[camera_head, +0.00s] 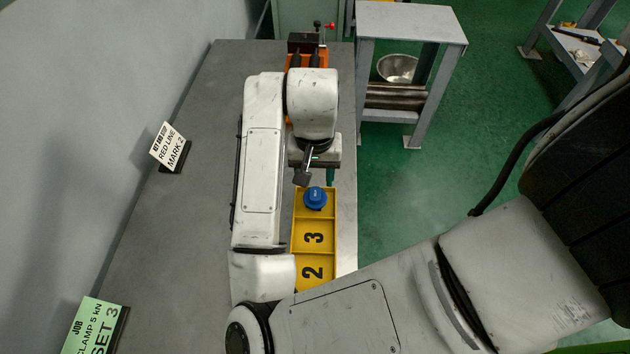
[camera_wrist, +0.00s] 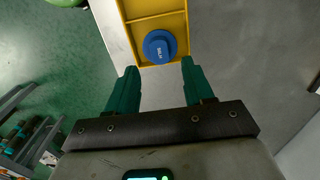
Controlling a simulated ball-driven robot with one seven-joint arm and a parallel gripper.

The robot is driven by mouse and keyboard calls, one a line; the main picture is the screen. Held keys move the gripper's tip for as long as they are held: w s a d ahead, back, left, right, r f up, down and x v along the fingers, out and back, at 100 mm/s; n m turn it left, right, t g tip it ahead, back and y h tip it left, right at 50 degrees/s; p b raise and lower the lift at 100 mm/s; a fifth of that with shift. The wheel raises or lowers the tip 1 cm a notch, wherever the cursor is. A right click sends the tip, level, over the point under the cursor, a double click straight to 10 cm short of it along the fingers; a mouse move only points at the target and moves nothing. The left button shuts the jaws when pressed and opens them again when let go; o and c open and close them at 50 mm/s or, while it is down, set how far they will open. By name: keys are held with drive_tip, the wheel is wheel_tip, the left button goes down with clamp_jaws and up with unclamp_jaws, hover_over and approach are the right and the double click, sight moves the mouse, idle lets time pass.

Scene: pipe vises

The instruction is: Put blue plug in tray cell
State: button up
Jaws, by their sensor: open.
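The blue plug (camera_head: 315,197) is at the far end cell of the yellow tray (camera_head: 314,270), beyond the cell marked 3. In the wrist view the round blue plug (camera_wrist: 159,47) lies over that end cell of the yellow tray (camera_wrist: 181,22), with its edge close to the end wall. I cannot tell whether it sits fully on the cell floor. My gripper (camera_wrist: 160,66) is open, its green fingers apart and short of the plug, with nothing between them. In the head view my arm hides most of the gripper.
The tray lies along the grey bench's (camera_head: 190,230) right edge. An orange vise (camera_head: 294,62) stands at the bench's far end. A sign marked RED LINE MARK 2 (camera_head: 169,146) and a green job sign (camera_head: 92,327) stand on the left. A metal stand (camera_head: 412,22) is beyond.

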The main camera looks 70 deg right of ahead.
sight(315, 194)
wheel_tip(315, 194, up, 6)
drive_tip(key=p, duration=0.1)
drive_tip(key=shift+r, duration=0.25)
idle(0.5)
